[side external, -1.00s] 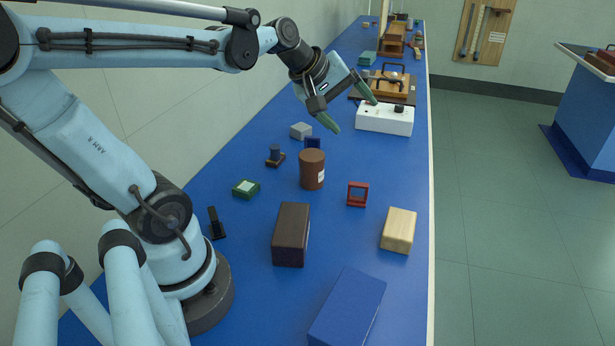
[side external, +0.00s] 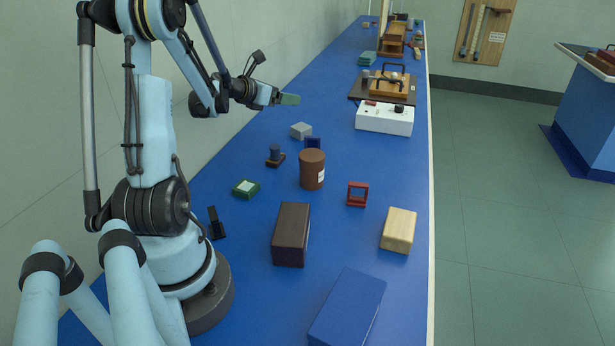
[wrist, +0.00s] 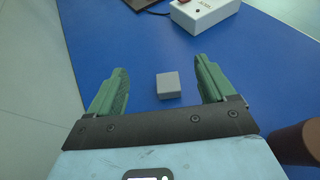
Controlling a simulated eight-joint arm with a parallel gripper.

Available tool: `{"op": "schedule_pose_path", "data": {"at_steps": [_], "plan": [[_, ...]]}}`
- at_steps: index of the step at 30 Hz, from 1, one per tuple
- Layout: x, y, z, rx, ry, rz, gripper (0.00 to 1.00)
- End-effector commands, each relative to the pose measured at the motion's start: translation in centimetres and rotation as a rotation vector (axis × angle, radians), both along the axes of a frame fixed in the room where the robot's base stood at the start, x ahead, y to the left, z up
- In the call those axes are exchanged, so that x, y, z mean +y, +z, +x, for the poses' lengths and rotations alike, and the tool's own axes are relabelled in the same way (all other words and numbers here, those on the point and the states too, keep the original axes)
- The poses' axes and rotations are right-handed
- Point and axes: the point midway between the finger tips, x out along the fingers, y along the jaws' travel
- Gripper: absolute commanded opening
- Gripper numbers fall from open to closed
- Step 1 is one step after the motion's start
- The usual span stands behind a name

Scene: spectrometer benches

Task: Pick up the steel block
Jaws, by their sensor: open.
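The steel block is a small grey block (side external: 301,131) on the blue bench, behind the brown jar in the side view. In the wrist view the same grey block (wrist: 168,85) lies between the two green fingers in the picture, a little beyond their tips. My gripper (side external: 289,99) is up and to the left of the block in the side view, apart from it. In the wrist view my gripper (wrist: 162,78) has its fingers wide apart with nothing between them.
A dark stand with a blue top (side external: 275,154) is to the left. A white box with a knob (side external: 384,120) stands behind right.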

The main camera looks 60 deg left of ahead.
Motion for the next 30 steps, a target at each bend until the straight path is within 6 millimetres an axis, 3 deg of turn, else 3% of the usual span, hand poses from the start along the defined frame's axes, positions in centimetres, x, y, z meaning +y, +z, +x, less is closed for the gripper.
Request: {"op": "schedule_pose_path", "data": {"at_steps": [6, 10, 17, 30], "plan": [[0.0, -6.0, 0.1, 0.002, -0.002, 0.002, 0.83], [0.0, -8.3, 0.1, 0.002, -0.002, 0.002, 0.83], [0.1, -9.8, 0.6, 0.002, -0.005, 0.003, 0.83], [1.4, -11.8, 5.2, 0.002, -0.005, 0.003, 0.83]]}}
